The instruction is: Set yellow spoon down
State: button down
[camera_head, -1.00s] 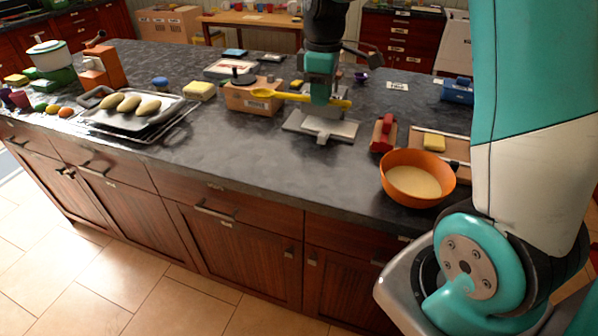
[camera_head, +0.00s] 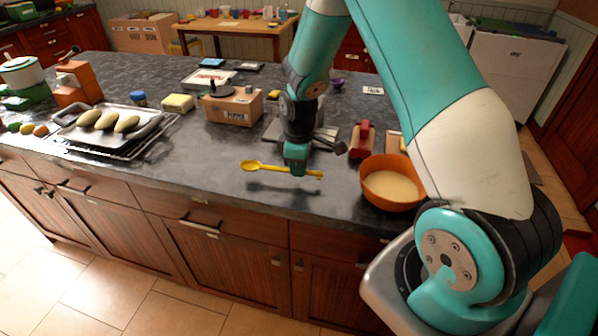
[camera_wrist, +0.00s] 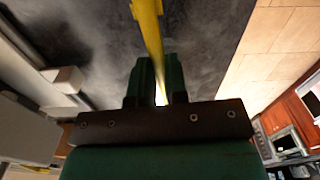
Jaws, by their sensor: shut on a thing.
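The yellow spoon (camera_head: 262,167) is held level above the dark countertop (camera_head: 200,165), near its front edge, with its bowl to the left. Its shadow lies on the counter below it, apart from it. My gripper (camera_head: 297,172) points down and is shut on the spoon's handle. In the wrist view the yellow handle (camera_wrist: 149,35) runs up from between the green fingers (camera_wrist: 160,85). The bowl is out of the wrist view.
An orange bowl (camera_head: 366,183) of pale batter stands close to the right. A red-handled tool (camera_head: 363,138), a cardboard box (camera_head: 233,108) and a baking tray (camera_head: 140,128) with several loaves sit around. The counter left of my gripper is clear.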

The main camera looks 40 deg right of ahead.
jog(key=shift+f+p, duration=0.35)
jog(key=shift+f, duration=1)
jog(key=shift+f, duration=0.1)
jog(key=c, duration=1.1)
grip_release()
jog(key=shift+c, duration=0.2)
jog(key=shift+f+b, duration=0.2)
jog(key=shift+b, duration=0.1)
notch_tip(320, 180, up, 17)
jog(key=b, duration=0.4)
jog(key=s+a+r+y, duration=0.2)
jog(key=s+a+r, duration=0.1)
jog(key=s+a, duration=0.7)
jog(key=s+a+r+m+y, duration=0.1)
jog(key=s+a+r+y, duration=0.1)
jog(key=s+a, duration=0.9)
jog(key=s+r, duration=0.1)
jog(key=s, duration=0.1)
jog(key=shift+s+r+m, duration=0.3)
